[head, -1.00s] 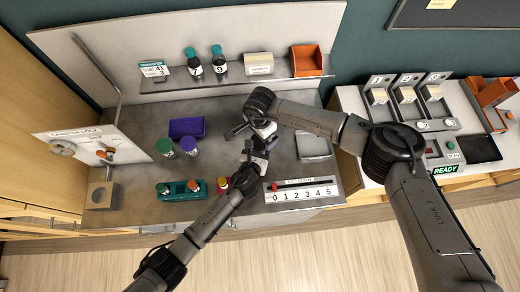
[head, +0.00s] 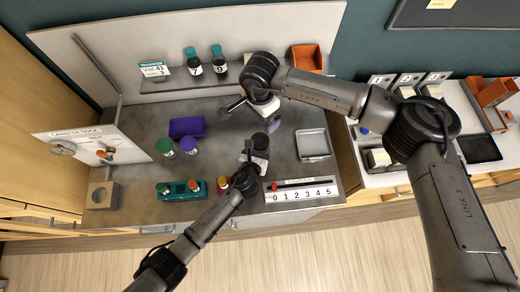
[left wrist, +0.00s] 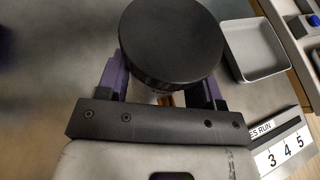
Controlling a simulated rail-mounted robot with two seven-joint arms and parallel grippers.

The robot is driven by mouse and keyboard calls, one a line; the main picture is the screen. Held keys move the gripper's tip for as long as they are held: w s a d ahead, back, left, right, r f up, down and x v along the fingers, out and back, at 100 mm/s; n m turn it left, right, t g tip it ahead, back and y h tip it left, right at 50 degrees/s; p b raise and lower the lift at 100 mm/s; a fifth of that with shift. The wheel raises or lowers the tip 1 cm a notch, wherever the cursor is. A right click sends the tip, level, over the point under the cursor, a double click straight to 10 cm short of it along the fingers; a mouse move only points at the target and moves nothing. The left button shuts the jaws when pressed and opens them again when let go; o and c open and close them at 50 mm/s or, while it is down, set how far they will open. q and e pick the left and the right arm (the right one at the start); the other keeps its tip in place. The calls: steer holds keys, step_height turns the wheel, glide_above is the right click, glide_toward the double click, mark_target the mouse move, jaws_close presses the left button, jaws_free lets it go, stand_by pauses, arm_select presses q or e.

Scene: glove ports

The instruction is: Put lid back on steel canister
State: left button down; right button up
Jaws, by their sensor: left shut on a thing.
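The black round lid (head: 261,140) sits on top of the steel canister in the head view. In the left wrist view the lid (left wrist: 171,42) fills the space above my fingers and hides most of the canister; whether it is fully seated I cannot tell. My left gripper (head: 257,157) is shut on the canister below the lid, and its purple fingers (left wrist: 163,88) stand on either side. My right gripper (head: 248,117) is behind and above the lid, apart from it, with its fingers spread and nothing visible between them.
A grey tray (head: 313,145) lies right of the canister. A numbered strip (head: 301,194) is in front. A shelf with bottles (head: 193,63) runs behind.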

stand_by(0.3)
arm_select(q)
steer(key=shift+c, duration=0.8)
jaws_free()
steer(key=p+v, duration=0.1)
steer(key=v, duration=1.2)
steer(key=shift+s+r, duration=0.2)
steer(key=shift+s, duration=0.2)
